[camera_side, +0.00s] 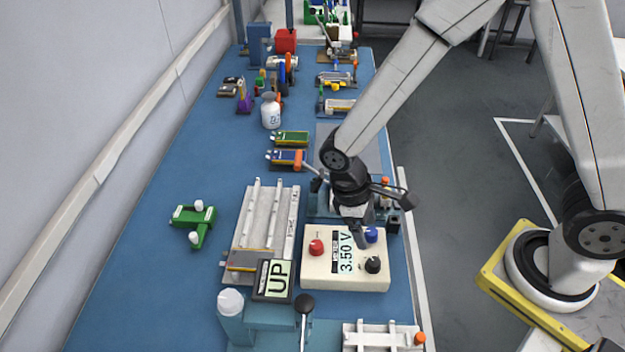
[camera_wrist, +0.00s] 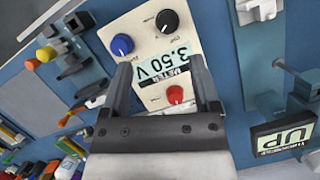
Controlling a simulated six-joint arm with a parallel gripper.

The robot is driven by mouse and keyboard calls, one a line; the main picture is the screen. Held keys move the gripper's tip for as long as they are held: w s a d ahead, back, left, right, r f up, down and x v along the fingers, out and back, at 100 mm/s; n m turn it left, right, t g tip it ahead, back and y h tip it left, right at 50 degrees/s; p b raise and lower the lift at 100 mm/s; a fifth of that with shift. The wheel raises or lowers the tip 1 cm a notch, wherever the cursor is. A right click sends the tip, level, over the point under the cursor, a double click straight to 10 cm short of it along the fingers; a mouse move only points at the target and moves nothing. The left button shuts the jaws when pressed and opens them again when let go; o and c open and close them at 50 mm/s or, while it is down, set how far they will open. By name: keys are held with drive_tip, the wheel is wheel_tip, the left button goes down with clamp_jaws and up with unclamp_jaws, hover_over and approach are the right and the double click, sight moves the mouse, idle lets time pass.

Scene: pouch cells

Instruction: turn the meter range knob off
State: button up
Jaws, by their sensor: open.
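The meter (camera_side: 318,275) is a cream box with a display reading 3.50 V, on the blue bench; it also shows in the wrist view (camera_wrist: 145,25). It carries a red knob (camera_side: 317,247), a blue knob (camera_side: 371,234) and a black knob (camera_side: 373,265). In the wrist view the blue knob (camera_wrist: 122,45) and black knob (camera_wrist: 167,21) lie beyond my fingertips, and the red knob (camera_wrist: 175,94) shows between my fingers. My gripper (camera_wrist: 160,68) is open and empty above the meter. The knob labels are too small to read.
A small display reading UP (camera_side: 273,280) stands left of the meter, by a grey railed fixture (camera_side: 262,225). A teal press with a black-knobbed lever (camera_side: 304,303) is in front. A teal fixture (camera_side: 325,207) stands close behind.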

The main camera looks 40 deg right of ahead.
sight(374, 261)
drive_tip(key=shift+s+a+f+n+g, duration=0.3)
drive_tip(key=shift+a+f, duration=0.2)
drive_tip(key=shift+a, duration=0.1)
drive_tip(key=shift+f, duration=0.15)
drive_tip(key=shift+d+x, duration=0.1)
drive_tip(key=shift+x, duration=1.75)
drive_tip(key=shift+d+x, duration=0.15)
drive_tip(key=shift+x, duration=1.75)
drive_tip(key=shift+w, duration=0.1)
clamp_jaws()
drive_tip(key=shift+h, duration=0.3)
